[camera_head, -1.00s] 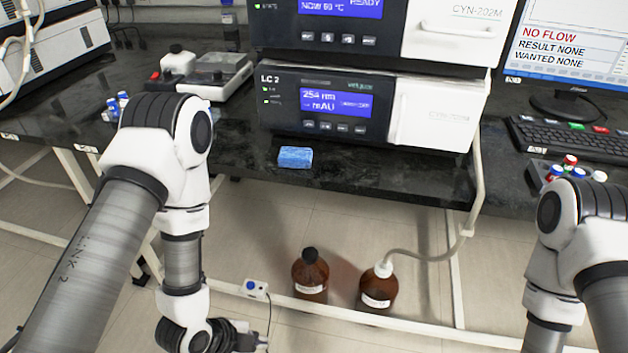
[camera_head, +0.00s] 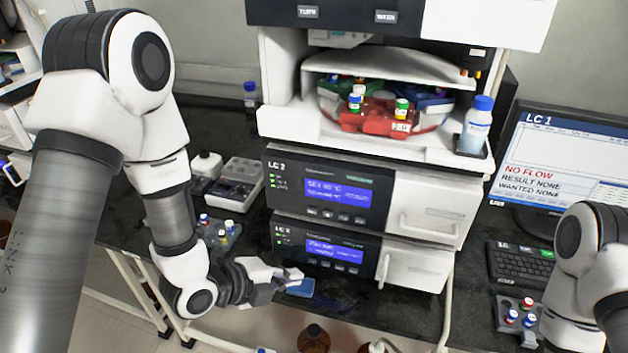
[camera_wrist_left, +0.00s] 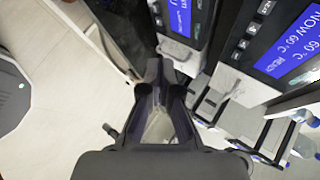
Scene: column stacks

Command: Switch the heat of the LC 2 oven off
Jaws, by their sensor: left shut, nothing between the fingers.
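The LC 2 oven (camera_head: 380,178) is the dark-fronted unit in the middle of the stack in the head view. Its blue display (camera_head: 338,191) is lit, with a row of small buttons below it. In the left wrist view the oven display (camera_wrist_left: 288,45) is lit at the upper right and reads NOW 60 °C. My left gripper (camera_head: 292,275) is shut and empty, below and left of the oven buttons, in front of the lower LC 2 unit (camera_head: 296,247). It also shows in the left wrist view (camera_wrist_left: 160,68), apart from the panels. My right gripper is out of view.
An open compartment with a red vial tray (camera_head: 375,122) is above the oven. A capped bottle (camera_head: 478,124) stands at its right. A monitor (camera_head: 562,170) and keyboard (camera_head: 520,266) are on the right.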

